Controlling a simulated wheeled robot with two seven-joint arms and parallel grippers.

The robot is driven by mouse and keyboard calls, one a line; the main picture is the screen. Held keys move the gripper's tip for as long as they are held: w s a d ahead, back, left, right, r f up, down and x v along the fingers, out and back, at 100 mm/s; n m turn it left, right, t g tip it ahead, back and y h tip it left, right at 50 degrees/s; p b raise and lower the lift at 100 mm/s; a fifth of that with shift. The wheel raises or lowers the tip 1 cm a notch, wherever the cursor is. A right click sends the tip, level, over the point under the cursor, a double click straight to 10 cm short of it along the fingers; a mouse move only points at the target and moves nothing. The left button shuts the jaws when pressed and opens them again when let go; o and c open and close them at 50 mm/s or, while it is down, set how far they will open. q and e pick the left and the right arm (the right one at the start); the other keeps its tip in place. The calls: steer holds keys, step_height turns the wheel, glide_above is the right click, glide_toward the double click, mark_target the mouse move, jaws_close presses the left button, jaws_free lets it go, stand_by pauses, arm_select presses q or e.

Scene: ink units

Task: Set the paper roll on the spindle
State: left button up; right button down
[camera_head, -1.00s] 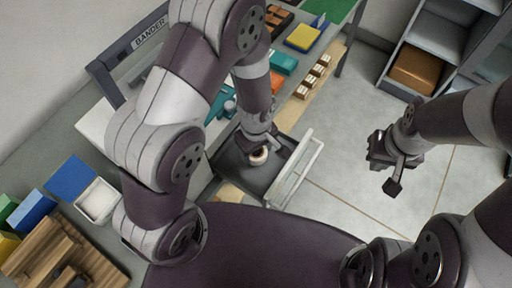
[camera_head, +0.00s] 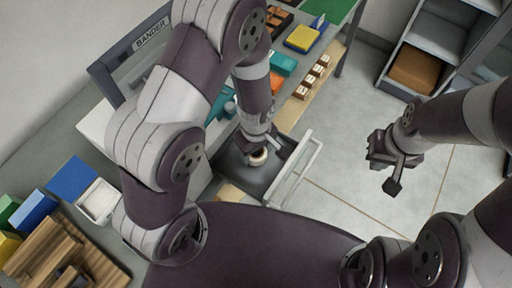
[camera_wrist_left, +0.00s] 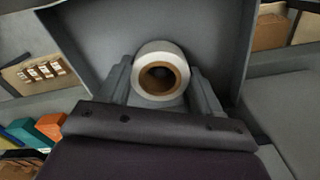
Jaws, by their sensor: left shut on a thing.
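The paper roll (camera_wrist_left: 160,51) is white with a brown cardboard core. In the left wrist view it sits between the fingers of my left gripper (camera_wrist_left: 161,82), which is shut on it, and its open core end faces the camera. In the head view the roll (camera_head: 258,159) shows small at the tip of my left gripper (camera_head: 258,152), over a dark open tray (camera_head: 237,175). I cannot make out the spindle; the roll and gripper may hide it. My right gripper (camera_head: 385,174) is empty, with fingers apart, off to the right above the floor.
A light bar handle (camera_head: 298,172) runs along the tray's right side. The bander (camera_head: 150,35) stands behind my left arm. Coloured boxes, a white dish (camera_head: 98,201) and a wooden rack (camera_head: 62,255) are at lower left. A shelf with a brown box (camera_head: 414,68) stands at upper right.

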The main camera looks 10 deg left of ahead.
mark_target(256, 153)
arm_select(q)
steer(key=shift+f+b, duration=0.5)
steer(key=shift+f, duration=0.1)
steer(key=o, duration=0.8)
steer(key=shift+r, duration=0.1)
step_height(256, 153, up, 11)
steer(key=p, duration=1)
